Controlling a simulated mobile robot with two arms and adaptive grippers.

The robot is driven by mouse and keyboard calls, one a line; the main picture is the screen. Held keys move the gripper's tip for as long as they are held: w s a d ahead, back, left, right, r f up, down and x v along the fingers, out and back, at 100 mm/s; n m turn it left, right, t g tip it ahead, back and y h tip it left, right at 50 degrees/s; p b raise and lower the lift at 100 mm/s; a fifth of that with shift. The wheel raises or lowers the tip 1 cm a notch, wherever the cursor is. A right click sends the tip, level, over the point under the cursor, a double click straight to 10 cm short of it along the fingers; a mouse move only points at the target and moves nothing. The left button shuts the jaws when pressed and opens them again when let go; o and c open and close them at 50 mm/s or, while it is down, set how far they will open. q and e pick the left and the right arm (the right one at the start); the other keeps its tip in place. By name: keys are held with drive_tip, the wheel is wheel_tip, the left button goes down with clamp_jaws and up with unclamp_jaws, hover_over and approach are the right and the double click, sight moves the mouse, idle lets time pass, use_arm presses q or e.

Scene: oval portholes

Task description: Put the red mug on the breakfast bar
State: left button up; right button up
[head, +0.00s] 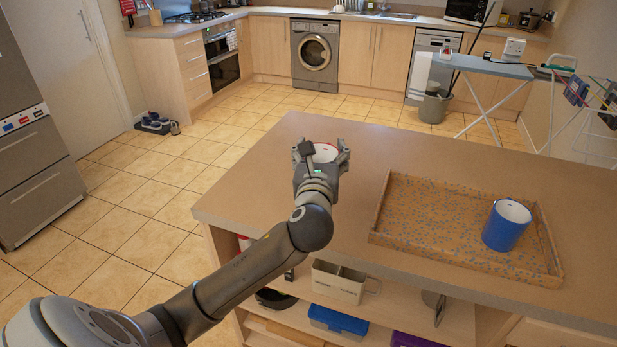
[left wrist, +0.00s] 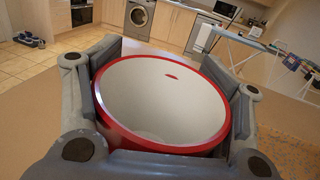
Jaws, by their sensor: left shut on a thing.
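My left gripper (head: 321,157) is over the breakfast bar (head: 260,190), near its far left part. It is shut on the red mug (head: 327,150), of which only the red rim and pale inside show in the head view. In the left wrist view the mug (left wrist: 165,100) is upright, with its wide mouth facing the camera and the fingers on both sides of it. Its base is hidden, so I cannot tell whether it touches the bar top. My right gripper is not in view.
A speckled brown tray (head: 420,245) lies on the bar to the right, with a blue mug (head: 506,226) standing in it. Bar top between the gripper and tray is clear. Shelves below hold a cream caddy (head: 338,282) and a blue box (head: 338,320). An ironing board (head: 485,66) stands behind.

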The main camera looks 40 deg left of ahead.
use_arm(q)
drive_tip(key=w+a+f, duration=0.1)
drive_tip(key=a+f, duration=0.1)
drive_tip(key=f, duration=0.1)
drive_tip(key=w+a+f+b, duration=0.1)
drive_tip(key=w+f, duration=0.1)
drive_tip(key=f, duration=0.1)
drive_tip(key=w+a+f, duration=0.1)
drive_tip(key=a+f, duration=0.1)
drive_tip(key=f, duration=0.2)
drive_tip(key=shift+w+a, duration=0.25)
drive_tip(key=shift+a, duration=0.1)
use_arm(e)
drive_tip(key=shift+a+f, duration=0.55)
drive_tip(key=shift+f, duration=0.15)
use_arm(q)
drive_tip(key=shift+f, duration=0.1)
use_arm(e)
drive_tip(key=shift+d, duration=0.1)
use_arm(q)
drive_tip(key=o, duration=1.3)
drive_tip(key=shift+c, duration=0.2)
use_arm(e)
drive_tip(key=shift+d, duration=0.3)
use_arm(q)
drive_tip(key=shift+s, duration=0.1)
